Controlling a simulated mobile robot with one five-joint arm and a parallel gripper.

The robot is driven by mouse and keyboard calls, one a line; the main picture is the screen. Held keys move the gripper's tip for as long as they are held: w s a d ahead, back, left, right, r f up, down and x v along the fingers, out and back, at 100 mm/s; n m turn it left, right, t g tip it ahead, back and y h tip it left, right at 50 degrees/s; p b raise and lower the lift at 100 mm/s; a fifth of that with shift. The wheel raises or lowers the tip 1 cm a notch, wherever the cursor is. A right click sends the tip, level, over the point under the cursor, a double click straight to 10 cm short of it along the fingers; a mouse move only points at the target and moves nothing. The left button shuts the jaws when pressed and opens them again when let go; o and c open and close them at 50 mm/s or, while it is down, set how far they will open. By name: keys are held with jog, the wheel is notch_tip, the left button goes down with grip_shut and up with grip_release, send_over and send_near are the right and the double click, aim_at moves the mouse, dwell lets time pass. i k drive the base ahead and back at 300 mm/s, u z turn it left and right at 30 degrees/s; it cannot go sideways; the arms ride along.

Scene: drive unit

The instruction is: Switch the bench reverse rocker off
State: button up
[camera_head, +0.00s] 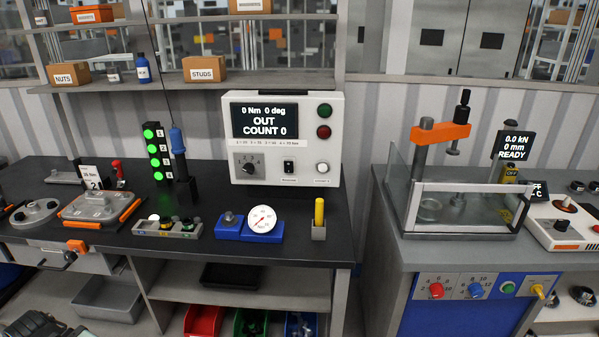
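A black rocker switch (289,167) sits on the lower front of a white control box (250,117) on the left bench. A small dark label is under it, too small to read; I take it for the reverse rocker. Which way the rocker is tipped I cannot tell. On its left is a black rotary knob (248,166), on its right a white round button (322,168). The box's display reads "0 Nm 0 deg OUT COUNT 0". My gripper is not in view.
A green-lit column (156,153) stands left. A press (463,180) is on the right bench, across a gap.

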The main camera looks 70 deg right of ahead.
aim_at(288, 166)
jog(key=z, duration=3.9)
jog(key=k, duration=1.7)
jog(key=u, duration=1.15)
jog(key=i, duration=1.05)
